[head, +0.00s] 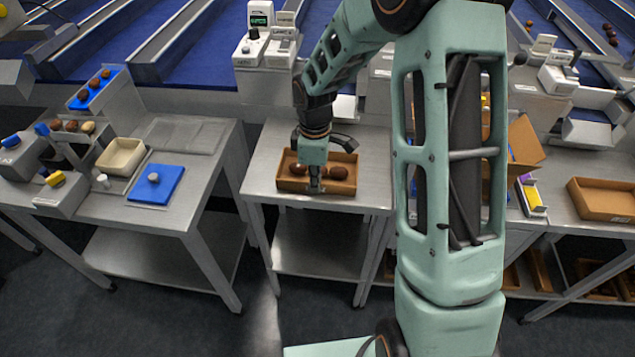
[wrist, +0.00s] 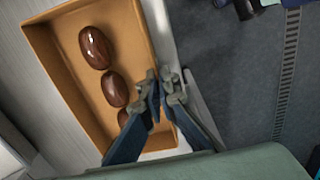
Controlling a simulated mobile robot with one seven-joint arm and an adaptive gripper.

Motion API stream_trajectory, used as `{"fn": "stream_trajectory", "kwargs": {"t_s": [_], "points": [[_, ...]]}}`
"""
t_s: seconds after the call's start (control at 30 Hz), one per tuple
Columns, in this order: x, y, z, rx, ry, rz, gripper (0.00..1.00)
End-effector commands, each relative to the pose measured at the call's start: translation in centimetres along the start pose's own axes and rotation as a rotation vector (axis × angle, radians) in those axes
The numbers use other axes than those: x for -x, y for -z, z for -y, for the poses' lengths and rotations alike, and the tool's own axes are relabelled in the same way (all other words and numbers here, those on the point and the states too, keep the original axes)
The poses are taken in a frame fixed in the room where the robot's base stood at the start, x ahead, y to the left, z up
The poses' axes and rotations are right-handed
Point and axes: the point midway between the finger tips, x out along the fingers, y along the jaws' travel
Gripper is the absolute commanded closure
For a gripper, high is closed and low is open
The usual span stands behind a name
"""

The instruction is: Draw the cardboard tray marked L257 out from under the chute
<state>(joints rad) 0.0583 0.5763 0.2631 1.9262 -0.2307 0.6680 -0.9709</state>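A shallow brown cardboard tray (head: 346,188) sits on the steel stand under the chute, with several dark dates in it. The wrist view shows the tray (wrist: 60,53) close up, with glossy brown dates (wrist: 95,47) in a row. No L257 marking is readable in either view. My gripper (head: 315,188) points down at the tray's front wall. In the wrist view, my gripper (wrist: 163,82) has one finger inside the tray and one outside, closed with the wall pinched between them. The fingers and my arm hide part of the wall.
The steel stand (head: 262,172) has a bare strip in front of the tray. A grading bench (head: 190,205) with a blue lid (head: 155,184) and cream bin (head: 121,156) stands left. Another cardboard tray (head: 603,200) lies right. A weighing unit (head: 262,50) stands behind.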

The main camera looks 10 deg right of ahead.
Motion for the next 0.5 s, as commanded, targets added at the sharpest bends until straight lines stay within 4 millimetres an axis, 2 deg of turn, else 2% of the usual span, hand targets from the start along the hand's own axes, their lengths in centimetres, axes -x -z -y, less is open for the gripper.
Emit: {"fn": "stream_trajectory", "kwargs": {"t_s": [0.33, 0.5], "points": [[0.02, 0.07, 0.00, 0.000, -0.001, 0.000, 1.00], [0.01, 0.06, 0.00, 0.000, 0.000, 0.000, 0.82]]}}
